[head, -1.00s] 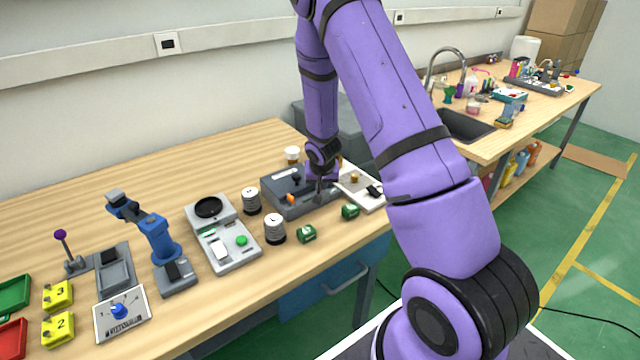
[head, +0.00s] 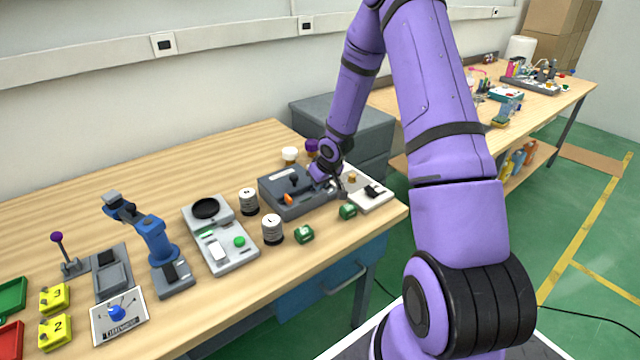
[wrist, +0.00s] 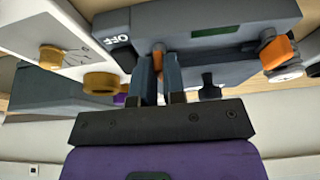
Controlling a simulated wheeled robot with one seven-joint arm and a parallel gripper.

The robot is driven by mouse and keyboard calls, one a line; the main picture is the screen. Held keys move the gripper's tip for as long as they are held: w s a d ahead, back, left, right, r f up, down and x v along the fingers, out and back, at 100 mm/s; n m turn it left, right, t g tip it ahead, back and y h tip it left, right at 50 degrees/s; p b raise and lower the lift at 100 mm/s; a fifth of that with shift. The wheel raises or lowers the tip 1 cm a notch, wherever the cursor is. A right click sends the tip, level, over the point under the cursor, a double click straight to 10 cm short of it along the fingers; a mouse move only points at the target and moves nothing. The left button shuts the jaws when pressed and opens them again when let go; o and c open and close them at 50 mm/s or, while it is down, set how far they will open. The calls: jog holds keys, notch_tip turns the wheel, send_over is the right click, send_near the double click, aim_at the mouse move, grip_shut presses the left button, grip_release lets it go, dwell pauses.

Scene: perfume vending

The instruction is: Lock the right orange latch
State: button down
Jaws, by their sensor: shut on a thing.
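The grey box (head: 285,205) stands on the wooden bench, and one orange latch (head: 287,199) shows on its left part in the head view. That latch also shows on the right in the wrist view (wrist: 279,53). The right orange latch (wrist: 158,53) shows between my fingers in the wrist view, at the box edge by the OFF label. My gripper (wrist: 158,72) is shut on this latch, with the fingers covering part of it. In the head view my gripper (head: 341,190) is at the box's right end and hides the latch.
A white panel (head: 372,204) with a yellow knob lies just right of the box. Green blocks (head: 348,211) and striped weights (head: 272,231) stand in front and to the left. A scale (head: 232,258) lies further left. The bench's right edge is close.

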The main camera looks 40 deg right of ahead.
dwell(0.4)
jog(key=c, duration=1.5)
grip_release()
jog(key=shift+r, duration=0.1)
jog(key=v, duration=1)
jog(key=shift+s+r, duration=0.1)
jog(key=shift+r, duration=0.2)
jog(key=shift+r, duration=0.1)
